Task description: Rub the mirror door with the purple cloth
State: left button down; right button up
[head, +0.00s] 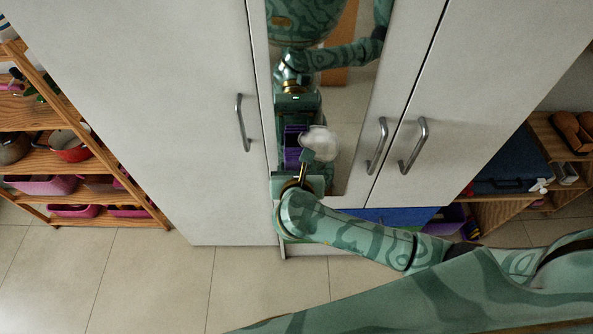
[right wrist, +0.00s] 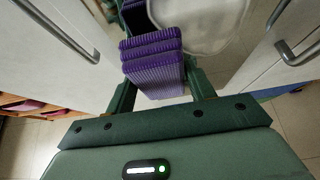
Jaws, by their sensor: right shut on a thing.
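The mirror door (head: 345,110) is a tall narrow panel in the middle of a pale wardrobe, reflecting my body and arm. My right gripper (head: 295,172) is at the lower part of the mirror door, with its arm coming in from the right. The right wrist view shows its fingers (right wrist: 158,82) shut on the folded, ribbed purple cloth (right wrist: 152,62). The cloth faces the mirror; I cannot tell whether it touches. Purple also shows in the head view, where cloth and reflection merge. A whitish patch (head: 320,142) shows on the mirror just right of the cloth. My left gripper is not in view.
Bar handles (head: 377,146) stick out from the doors right of the mirror, and another (head: 241,122) on the left door. Wooden shelves with bins (head: 72,185) stand at left, and another shelf (head: 545,125) at right. Tiled floor (head: 150,280) lies in front.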

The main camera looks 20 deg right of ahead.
jog(key=shift+w+d+b, duration=0.25)
jog(key=shift+w+b, duration=0.2)
jog(key=shift+w, duration=0.45)
dwell(0.4)
